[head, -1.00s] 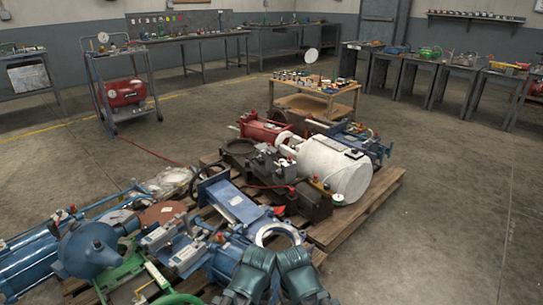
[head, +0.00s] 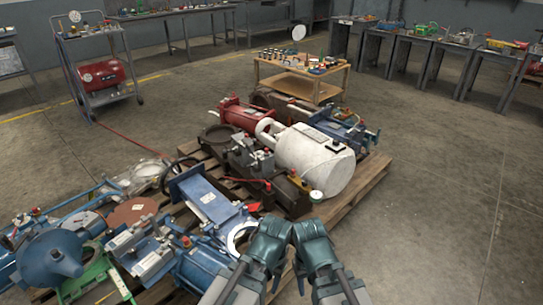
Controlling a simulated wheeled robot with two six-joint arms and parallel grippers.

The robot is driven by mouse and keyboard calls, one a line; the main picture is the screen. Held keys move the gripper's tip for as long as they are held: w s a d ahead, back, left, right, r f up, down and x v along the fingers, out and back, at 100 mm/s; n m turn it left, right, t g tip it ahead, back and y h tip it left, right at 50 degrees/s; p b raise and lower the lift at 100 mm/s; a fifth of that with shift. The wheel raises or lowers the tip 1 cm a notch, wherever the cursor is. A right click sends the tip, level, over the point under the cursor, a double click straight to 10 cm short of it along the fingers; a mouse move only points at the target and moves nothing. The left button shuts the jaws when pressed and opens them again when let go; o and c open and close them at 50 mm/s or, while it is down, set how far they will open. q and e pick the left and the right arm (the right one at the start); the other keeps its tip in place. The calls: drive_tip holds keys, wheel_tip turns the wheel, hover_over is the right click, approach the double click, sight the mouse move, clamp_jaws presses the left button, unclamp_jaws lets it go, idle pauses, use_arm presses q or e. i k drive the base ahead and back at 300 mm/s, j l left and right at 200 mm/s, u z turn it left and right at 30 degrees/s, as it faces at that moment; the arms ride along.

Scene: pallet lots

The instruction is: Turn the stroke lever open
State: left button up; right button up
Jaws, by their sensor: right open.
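I cannot single out the stroke lever for sure. A thin red bar (head: 243,180) lies across a dark brown machine block (head: 287,196) in the middle of the pallet. A small round gauge or knob (head: 316,196) stands at that block's right end. My right gripper (head: 312,243) is at the bottom centre, in front of the pallet's near edge, open, and holds nothing that I can see. My left arm's dark teal end (head: 265,243) is close beside it on the left; its jaws do not show clearly. Both appear apart from the brown block.
The wooden pallet (head: 352,200) is crowded: a white tank (head: 318,160), a red cylinder (head: 245,113), blue actuators (head: 205,198) and a pale ring (head: 238,238). A wooden table (head: 300,86) and a cart (head: 100,95) stand behind. The floor at right is clear.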

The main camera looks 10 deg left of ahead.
sight(256, 164)
drive_tip(key=i+l+z, duration=0.15)
drive_tip(key=i+l, duration=0.15)
drive_tip(key=i+l+z, duration=0.1)
drive_tip(key=i+l, duration=0.15)
drive_tip(key=i, duration=0.2)
drive_tip(key=i+l+z, duration=0.15)
drive_tip(key=i, duration=0.25)
drive_tip(key=l, duration=0.05)
